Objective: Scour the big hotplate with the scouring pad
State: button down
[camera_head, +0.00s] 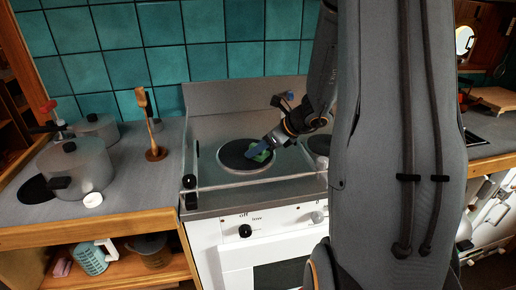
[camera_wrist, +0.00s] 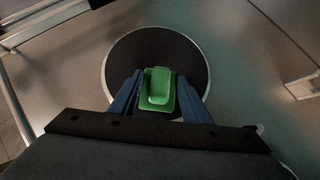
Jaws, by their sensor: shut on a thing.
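The big hotplate (camera_head: 234,158) is a dark round disc with a pale rim on the stove top, left of my arm in the head view. It also shows in the wrist view (camera_wrist: 140,52), below my gripper. The green scouring pad (camera_wrist: 158,88) sits between the two blue fingers of my gripper (camera_wrist: 158,103), which is shut on it. In the head view the pad (camera_head: 261,155) is over the right part of the hotplate, at the tip of my gripper (camera_head: 259,148). Whether the pad touches the surface I cannot tell.
A second hotplate (camera_head: 317,144) is partly hidden behind my arm. A low rail (camera_head: 255,183) runs along the stove front. Teal tiles back the stove.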

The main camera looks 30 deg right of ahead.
jog(key=shift+w+d+p, duration=0.15)
jog(key=shift+w+d, duration=0.35)
jog(key=shift+w, duration=0.25)
jog(key=shift+w+d+p, duration=0.15)
jog(key=shift+w+d, duration=0.3)
jog(key=shift+w, duration=0.3)
notch_tip(320, 180, up, 6)
jog(key=p, duration=0.5)
